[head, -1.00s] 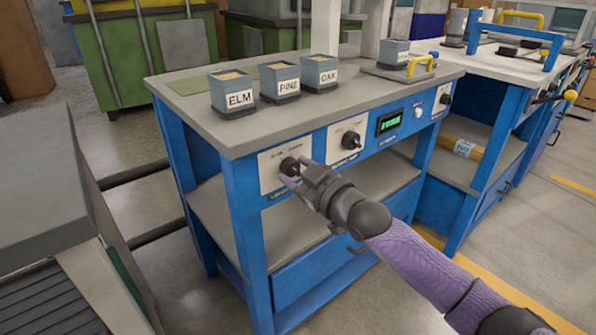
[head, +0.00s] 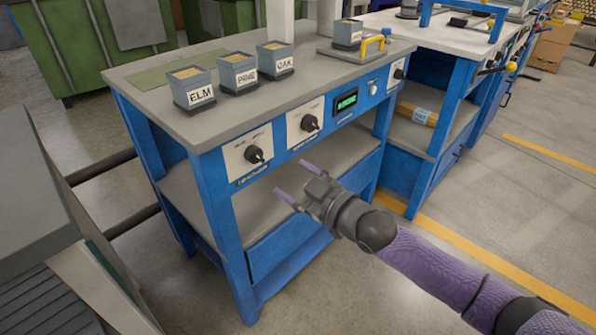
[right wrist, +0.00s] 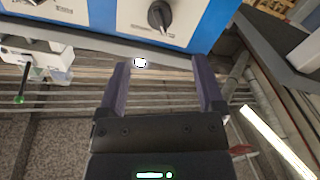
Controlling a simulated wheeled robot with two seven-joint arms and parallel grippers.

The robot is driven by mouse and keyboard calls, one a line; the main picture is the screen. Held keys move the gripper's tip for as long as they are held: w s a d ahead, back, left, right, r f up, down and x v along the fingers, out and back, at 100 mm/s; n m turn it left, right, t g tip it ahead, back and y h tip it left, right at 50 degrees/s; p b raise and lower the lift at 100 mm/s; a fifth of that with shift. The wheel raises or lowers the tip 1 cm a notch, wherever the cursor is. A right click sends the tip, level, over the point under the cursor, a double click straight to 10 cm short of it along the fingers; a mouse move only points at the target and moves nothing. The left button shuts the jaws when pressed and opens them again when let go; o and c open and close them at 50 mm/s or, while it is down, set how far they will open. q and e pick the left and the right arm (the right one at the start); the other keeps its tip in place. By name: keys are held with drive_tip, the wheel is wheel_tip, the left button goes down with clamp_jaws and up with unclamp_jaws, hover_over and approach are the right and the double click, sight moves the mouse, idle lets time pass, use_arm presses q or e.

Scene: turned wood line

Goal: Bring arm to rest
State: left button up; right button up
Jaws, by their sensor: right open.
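My right gripper (head: 297,181) is open and empty, in the air in front of the blue workbench. It stands below and to the right of the left black knob (head: 255,155), clear of it. In the right wrist view its two purple fingers (right wrist: 163,88) are apart with nothing between them. A black knob on a white plate (right wrist: 160,17) shows ahead of them. My right arm (head: 425,265) comes in from the lower right. My left gripper is not in view.
The blue workbench (head: 150,105) carries boxes labelled ELM (head: 193,90), PINE (head: 238,73) and OAK (head: 276,60). Its front has a second knob (head: 309,122) and a green display (head: 346,101). A grey-topped unit (head: 30,180) stands at left. Floor at right is open.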

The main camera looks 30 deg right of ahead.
drive_tip(key=shift+f, duration=0.1)
idle(0.3)
